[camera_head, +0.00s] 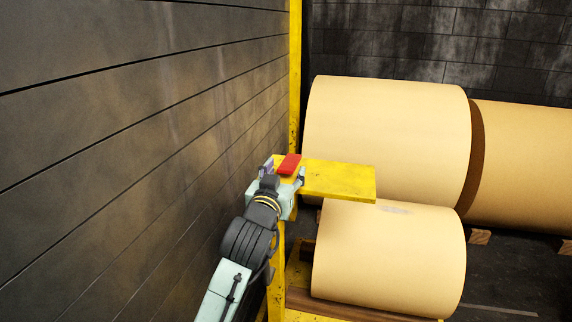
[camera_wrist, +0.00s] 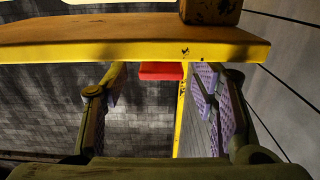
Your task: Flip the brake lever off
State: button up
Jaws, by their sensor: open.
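The brake lever is a red flat piece (camera_head: 290,163) at the left end of a yellow plate (camera_head: 345,181) in the head view. In the wrist view the red lever (camera_wrist: 161,71) shows beside the edge of the yellow plate (camera_wrist: 110,50). My gripper (camera_head: 284,171) is at the plate's left end, with its fingers to either side of the lever. In the wrist view my gripper (camera_wrist: 160,84) is open, its purple pads wide apart and the lever between them in the picture. I see no finger touching the lever; its hinge is hidden.
A dark panelled wall (camera_head: 130,120) runs close along the left of my arm. A yellow post (camera_head: 295,75) stands behind the plate. Large tan rolls (camera_head: 385,130) lie to the right, with a smaller roll (camera_head: 390,255) below the plate.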

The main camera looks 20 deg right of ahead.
aim_at(290, 163)
jog(key=shift+x, duration=1.1)
jog(key=shift+c, duration=0.5)
jog(key=c, duration=1.1)
jog(key=shift+o, duration=0.2)
jog(key=r+p, duration=0.1)
jog(key=p, duration=0.2)
jog(key=shift+w+g, duration=0.1)
jog(key=shift+g, duration=0.3)
jog(key=shift+r+g+y+p, duration=0.15)
jog(key=shift+g+y+p, duration=0.3)
jog(key=shift+p, duration=1.05)
jog(key=shift+f, duration=0.25)
